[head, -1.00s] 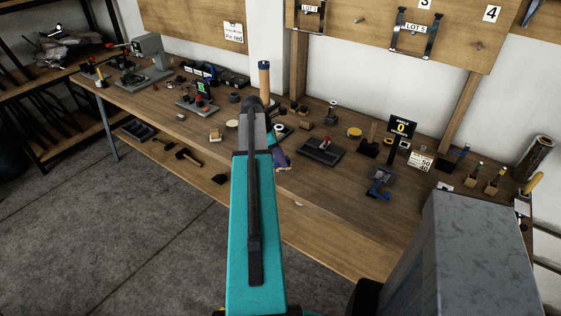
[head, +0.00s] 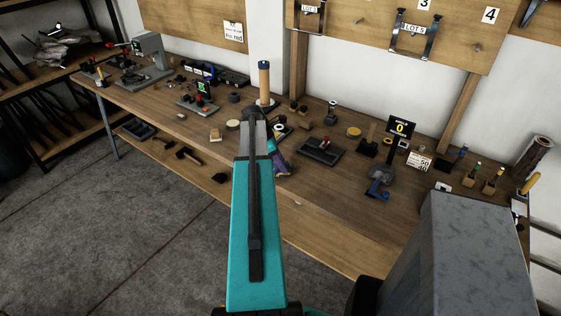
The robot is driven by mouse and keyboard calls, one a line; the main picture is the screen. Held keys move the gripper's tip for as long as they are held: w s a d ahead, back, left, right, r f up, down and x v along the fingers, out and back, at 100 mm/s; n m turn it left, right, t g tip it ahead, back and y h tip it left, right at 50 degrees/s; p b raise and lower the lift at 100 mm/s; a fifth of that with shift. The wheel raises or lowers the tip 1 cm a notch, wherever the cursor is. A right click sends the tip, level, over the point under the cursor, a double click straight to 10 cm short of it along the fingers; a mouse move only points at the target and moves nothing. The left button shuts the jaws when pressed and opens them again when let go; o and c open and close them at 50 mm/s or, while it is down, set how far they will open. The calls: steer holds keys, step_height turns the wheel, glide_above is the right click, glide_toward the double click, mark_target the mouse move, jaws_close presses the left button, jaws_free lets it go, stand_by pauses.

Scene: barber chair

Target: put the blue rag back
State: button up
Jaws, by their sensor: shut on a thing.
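The blue rag (head: 281,166) shows as a small bluish-purple piece just right of my teal arm, over the front edge of the workbench (head: 330,203). My gripper (head: 275,153) is mostly hidden behind my own arm, and its fingertips cannot be made out. It is shut on the rag, which hangs beside the arm. Part of the rag is hidden by the arm. I cannot tell whether the rag touches the bench.
A grey tray (head: 321,151) lies right of the rag. A tall wooden cylinder (head: 264,82) stands behind my arm. A blue-grey clamp-like tool (head: 379,181) and a display reading 0 (head: 400,128) are farther right. Many small items crowd the bench; its front strip is mostly bare.

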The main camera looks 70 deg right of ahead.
steer(key=shift+f, duration=0.2)
steer(key=o, duration=1)
steer(key=shift+c, duration=0.2)
steer(key=shift+r, duration=0.2)
steer(key=b+v, duration=0.3)
steer(key=v, duration=0.8)
steer(key=shift+r, duration=0.4)
steer(key=shift+w+a, duration=0.1)
steer(key=shift+w, duration=0.05)
steer(key=shift+f, duration=0.1)
